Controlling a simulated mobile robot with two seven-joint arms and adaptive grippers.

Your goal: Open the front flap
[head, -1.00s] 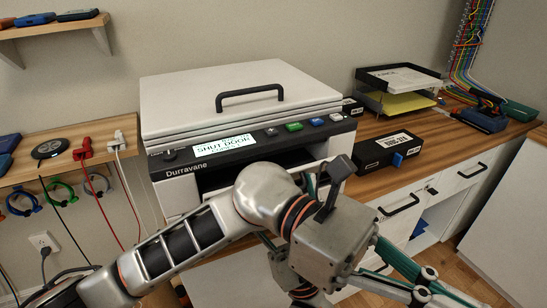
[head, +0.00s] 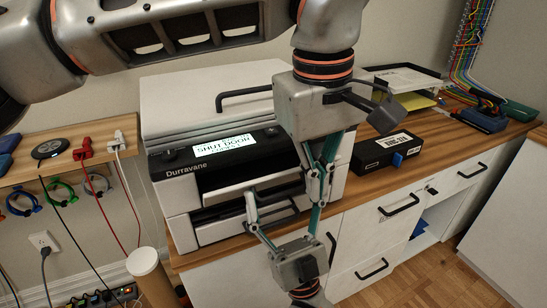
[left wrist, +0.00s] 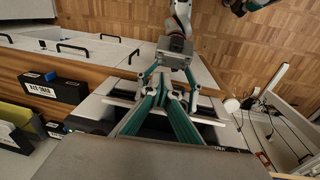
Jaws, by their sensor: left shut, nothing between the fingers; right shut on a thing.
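The white and black printer (head: 185,195) stands on the wooden desk, its display lit with a message ending in "DOOR". On its front, a pale front flap (head: 270,186) shows beside dark openings; how far it stands open is hard to tell. My left gripper (head: 318,172) points down at the printer's right front, shut and empty, close to the right gripper's finger. In the left wrist view its closed fingers (left wrist: 170,92) also show.
A black labelled box (head: 388,150) lies on the desk right of the printer. Behind it stands a paper tray (head: 405,80). Drawers with black handles (head: 398,204) are below. A side shelf with cables (head: 85,140) is at left.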

